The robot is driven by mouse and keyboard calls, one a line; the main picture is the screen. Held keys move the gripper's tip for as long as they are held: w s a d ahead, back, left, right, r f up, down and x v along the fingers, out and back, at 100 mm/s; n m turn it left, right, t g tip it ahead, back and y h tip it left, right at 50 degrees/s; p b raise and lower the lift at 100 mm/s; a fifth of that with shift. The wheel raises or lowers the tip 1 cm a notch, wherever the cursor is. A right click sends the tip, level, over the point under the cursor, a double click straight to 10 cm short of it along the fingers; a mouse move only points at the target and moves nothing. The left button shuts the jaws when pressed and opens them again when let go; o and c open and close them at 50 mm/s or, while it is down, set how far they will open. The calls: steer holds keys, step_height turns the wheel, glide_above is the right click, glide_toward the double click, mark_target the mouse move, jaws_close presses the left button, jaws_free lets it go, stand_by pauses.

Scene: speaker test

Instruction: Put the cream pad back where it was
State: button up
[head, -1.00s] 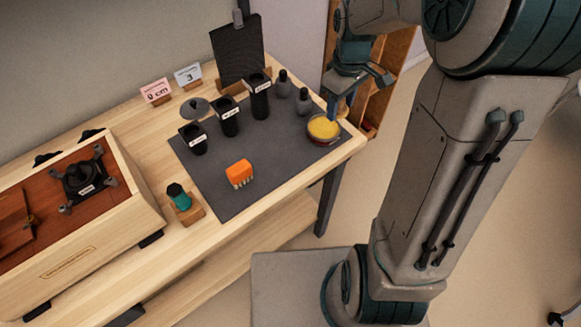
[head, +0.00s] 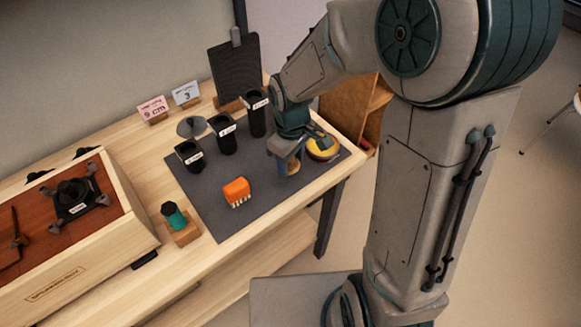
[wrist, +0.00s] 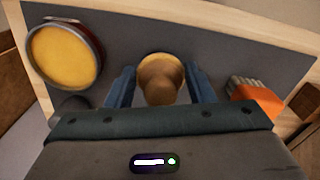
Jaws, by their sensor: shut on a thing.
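My gripper (head: 288,163) is low over the dark mat, left of the yellow dish in the head view. In the wrist view, my gripper (wrist: 160,78) has its two blue fingers on either side of a tan knob on a pale round base, which I take to be the cream pad (wrist: 158,60). It is shut on the knob. In the head view the pad is mostly hidden by the fingers. I cannot tell whether its base touches the mat. The yellow-filled dish (wrist: 65,55) with a dark red rim lies apart from it, also in the head view (head: 323,149).
The dark mat (head: 230,218) lies on a wooden table. An orange brush-like block (head: 237,190) stands left of my gripper. Black labelled cylinders (head: 223,137) stand behind. A teal piece in a wooden holder (head: 184,233) and a wooden case (head: 70,260) are further left.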

mark_target(292, 164)
steer(key=shift+f, duration=1.75)
steer(key=shift+f, duration=0.15)
steer(key=o, duration=0.9)
